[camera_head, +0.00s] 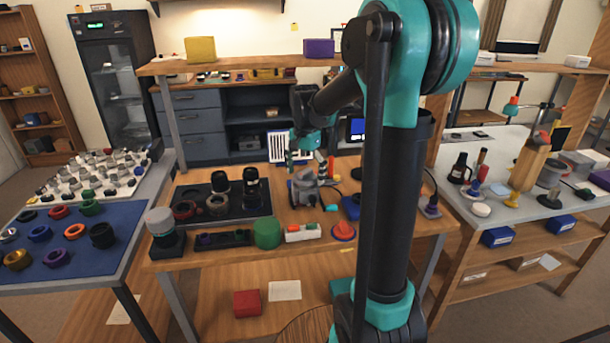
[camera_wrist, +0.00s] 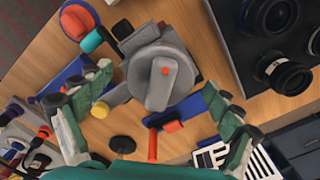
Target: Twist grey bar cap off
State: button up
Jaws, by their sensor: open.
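The grey bar cap (camera_wrist: 165,75) is a raised grey bar with an orange dot, set on a round grey disc on top of a grey fixture (camera_wrist: 125,93). In the head view the fixture (camera_head: 304,190) stands on the wooden bench, and the cap is too small to make out clearly. My gripper (camera_wrist: 156,90) is open in the wrist view, one green-padded finger on each side of the cap. Both fingers appear apart from it.
A dark tray (camera_head: 240,210) with black lens barrels (camera_head: 251,187) lies left of the fixture. A green round piece (camera_head: 267,233), a white box (camera_head: 303,233) and an orange cone (camera_head: 343,231) stand in front. Blue pieces and an orange-tipped tool (camera_wrist: 153,145) lie close around the fixture.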

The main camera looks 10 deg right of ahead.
jog(key=c, duration=1.2)
jog(key=shift+n, duration=1.3)
jog(key=shift+c, duration=0.3)
jog(key=shift+n, duration=1.3)
jog(key=shift+n, duration=1.3)
